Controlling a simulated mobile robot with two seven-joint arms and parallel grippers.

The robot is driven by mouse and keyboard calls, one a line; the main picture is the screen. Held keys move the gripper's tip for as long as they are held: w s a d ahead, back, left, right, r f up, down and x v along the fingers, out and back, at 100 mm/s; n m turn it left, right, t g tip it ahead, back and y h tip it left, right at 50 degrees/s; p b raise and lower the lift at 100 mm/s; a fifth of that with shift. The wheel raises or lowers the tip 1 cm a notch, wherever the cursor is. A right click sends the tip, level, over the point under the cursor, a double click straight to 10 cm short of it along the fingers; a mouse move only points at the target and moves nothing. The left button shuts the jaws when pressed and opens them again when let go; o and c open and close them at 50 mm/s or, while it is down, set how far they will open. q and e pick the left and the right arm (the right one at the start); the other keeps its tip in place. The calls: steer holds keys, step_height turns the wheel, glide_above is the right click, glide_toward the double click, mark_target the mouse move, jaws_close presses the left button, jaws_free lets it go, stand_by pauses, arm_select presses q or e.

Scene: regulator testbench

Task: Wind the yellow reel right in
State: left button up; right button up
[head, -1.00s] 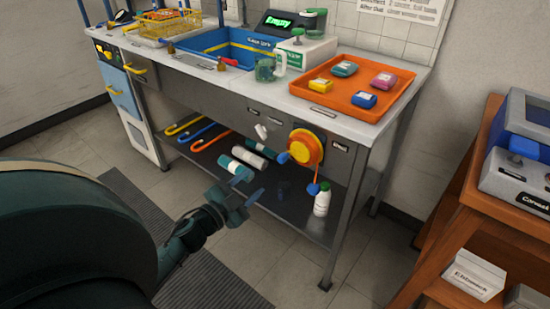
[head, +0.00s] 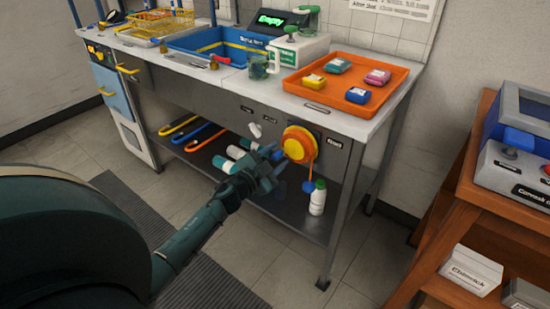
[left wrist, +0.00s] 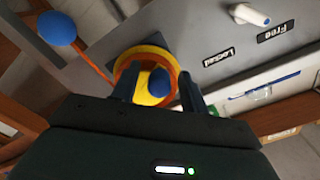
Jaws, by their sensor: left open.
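The yellow reel (head: 297,146) with its orange rim is on the front panel of the bench, right of centre. It also shows in the left wrist view (left wrist: 150,98). An orange cord hangs from it to a blue ball (head: 308,187), which shows at upper left in the left wrist view (left wrist: 57,28). My left gripper (head: 276,162) is open at the reel's left side. In the left wrist view a blue knob (left wrist: 159,82) on the reel lies between the open fingers; contact cannot be told. The gripper hides this knob in the head view. My right gripper is out of view.
A white lever (left wrist: 250,14) sits by the "Locked" and "Free" labels, left of the reel in the head view (head: 255,130). A white bottle (head: 318,197) stands on the lower shelf below the reel. An orange tray (head: 300,80) lies on the bench top.

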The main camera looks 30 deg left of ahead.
arm_select(q)
jaws_close()
stand_by(0.4)
steer(key=shift+a+r+m+p, duration=0.15)
steer(key=shift+r+m, duration=0.2)
steer(key=shift+m, duration=0.6)
steer(key=shift+a+r+m+p, duration=0.15)
steer(key=shift+r+m, duration=0.15)
steer(key=shift+m, duration=0.65)
steer(key=shift+r+m, duration=0.4)
steer(key=shift+m, duration=0.7)
jaws_free()
